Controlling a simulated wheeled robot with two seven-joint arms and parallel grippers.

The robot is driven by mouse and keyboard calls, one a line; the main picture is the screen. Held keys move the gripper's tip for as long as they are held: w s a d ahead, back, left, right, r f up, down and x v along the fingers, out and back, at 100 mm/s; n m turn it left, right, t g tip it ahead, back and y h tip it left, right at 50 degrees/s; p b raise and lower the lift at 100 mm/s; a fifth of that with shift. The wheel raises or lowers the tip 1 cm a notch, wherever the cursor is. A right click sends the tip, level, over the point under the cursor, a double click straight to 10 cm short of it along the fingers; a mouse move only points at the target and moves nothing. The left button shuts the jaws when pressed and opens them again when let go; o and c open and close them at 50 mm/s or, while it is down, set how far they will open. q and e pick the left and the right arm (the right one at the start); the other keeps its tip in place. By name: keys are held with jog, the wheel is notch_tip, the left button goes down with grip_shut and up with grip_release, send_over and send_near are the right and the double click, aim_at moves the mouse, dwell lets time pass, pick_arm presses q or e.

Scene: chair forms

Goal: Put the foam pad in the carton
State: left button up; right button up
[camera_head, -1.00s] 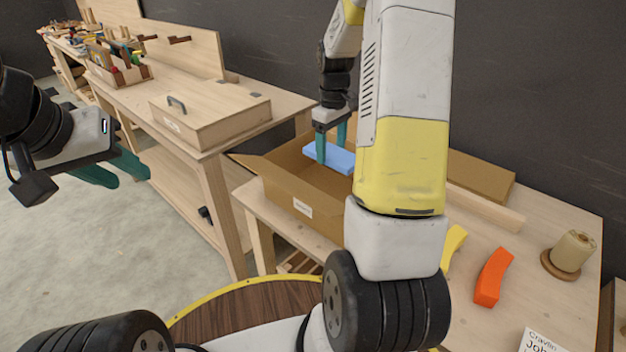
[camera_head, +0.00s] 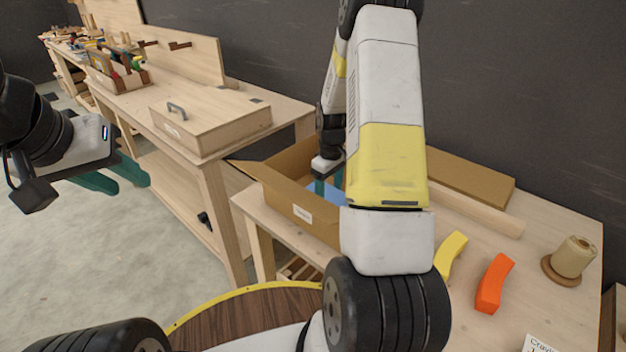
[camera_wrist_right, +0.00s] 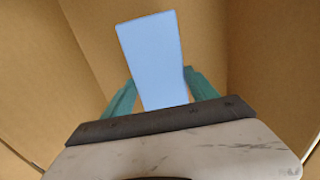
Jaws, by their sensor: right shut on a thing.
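The foam pad is a flat light-blue block (camera_wrist_right: 152,58), held between the green fingers of my right gripper (camera_wrist_right: 160,92) in the right wrist view. In the head view, the right gripper (camera_head: 328,186) is down inside the open cardboard carton (camera_head: 285,190), with part of the blue pad (camera_head: 330,194) showing below the rim. My arm hides the carton's right side. Whether the pad touches the carton's floor I cannot tell. My left gripper (camera_head: 112,178) is off to the left above the floor, its green fingers apart and empty.
A yellow curved piece (camera_head: 451,253) and an orange one (camera_head: 494,284) lie on the table right of my arm, near a twine spool (camera_head: 573,257). A long wooden bar (camera_head: 480,212) lies behind. A lidded wooden box (camera_head: 210,112) sits on the left bench.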

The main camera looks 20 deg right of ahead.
jog(key=shift+f, duration=1)
jog(key=o, duration=1.3)
jog(key=shift+f, duration=0.15)
notch_tip(320, 180, up, 12)
notch_tip(320, 180, up, 10)
jog(key=f+m+t, duration=0.1)
jog(key=t, duration=0.1)
send_over(329, 193)
jog(key=s+a, duration=0.4)
jog(key=s+a+r+m+t, duration=0.1)
jog(key=s+a+r, duration=0.2)
jog(key=s, duration=0.3)
jog(key=s+a+r+m+t+y, duration=0.1)
jog(key=s+a+r+m, duration=0.1)
jog(key=s+r, duration=0.3)
jog(key=s+a+r+m+t+y, duration=0.1)
jog(key=s+a+r, duration=0.3)
jog(key=s, duration=0.4)
jog(key=shift+s+a+r+t, duration=0.1)
jog(key=shift+s+a+t, duration=0.1)
jog(key=shift+a+t, duration=0.3)
